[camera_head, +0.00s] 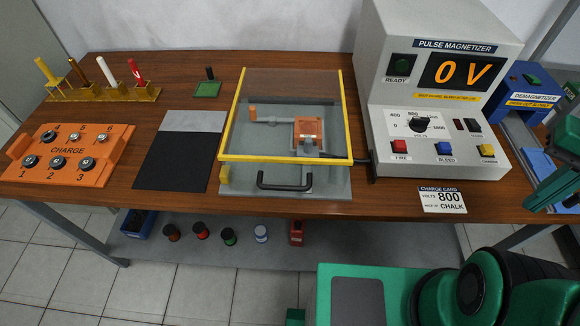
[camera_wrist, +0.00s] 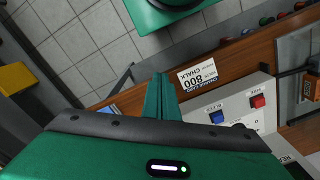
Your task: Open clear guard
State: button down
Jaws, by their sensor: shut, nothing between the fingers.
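The clear guard (camera_head: 285,159) has a yellow frame and lies lowered over a grey fixture base (camera_head: 333,186) in the middle of the table. A black bar handle (camera_head: 286,186) is at its front edge. Through the clear panel I see an orange block (camera_head: 308,131) and an orange-tipped rod (camera_head: 262,115). My gripper (camera_head: 541,199) is at the right edge of the head view, far right of the guard and apart from it. In the wrist view its fingers (camera_wrist: 160,95) are together and empty. The handle does not clearly show in the wrist view.
The pulse magnetizer (camera_head: 440,90) stands just right of the guard and reads 0 V. A charge card (camera_head: 442,199) lies at the front edge, and a blue demagnetizer (camera_head: 530,92) is at right. A black and grey mat (camera_head: 175,160) and an orange charge tray (camera_head: 68,152) are left.

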aim_at(340, 103)
jog(key=z, duration=0.25)
jog(key=k, duration=1.05)
jog(key=u, duration=0.4)
jog(key=i, duration=0.5)
